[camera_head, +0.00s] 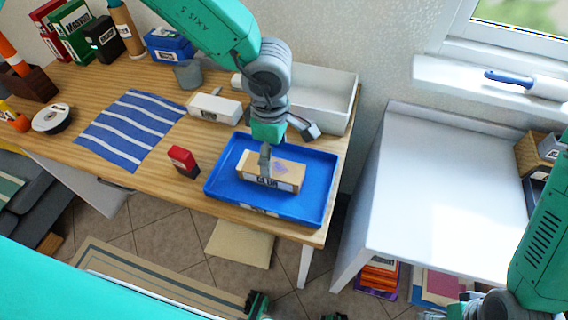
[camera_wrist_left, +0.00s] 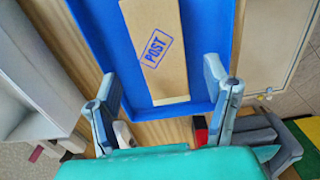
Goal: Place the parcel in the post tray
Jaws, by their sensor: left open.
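The parcel (camera_head: 284,172) is a tan box with a white label on its side. It lies in the blue post tray (camera_head: 222,190) at the right end of the wooden table. In the left wrist view the parcel (camera_wrist_left: 157,50) shows a blue POST stamp, with the blue tray (camera_wrist_left: 205,45) around it. My left gripper (camera_head: 285,147) is just above the parcel. In the wrist view its fingers (camera_wrist_left: 163,80) are spread wide, one on each side of the parcel, with gaps between. My right arm enters at the bottom right, its gripper outside the picture.
A red and black stamp (camera_head: 184,161) stands left of the tray. A white box (camera_head: 214,107), a grey cup (camera_head: 188,74) and a white open bin (camera_head: 325,101) are behind. A striped blue cloth (camera_head: 130,128) lies left. A white side table (camera_head: 440,190) stands right, mostly bare.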

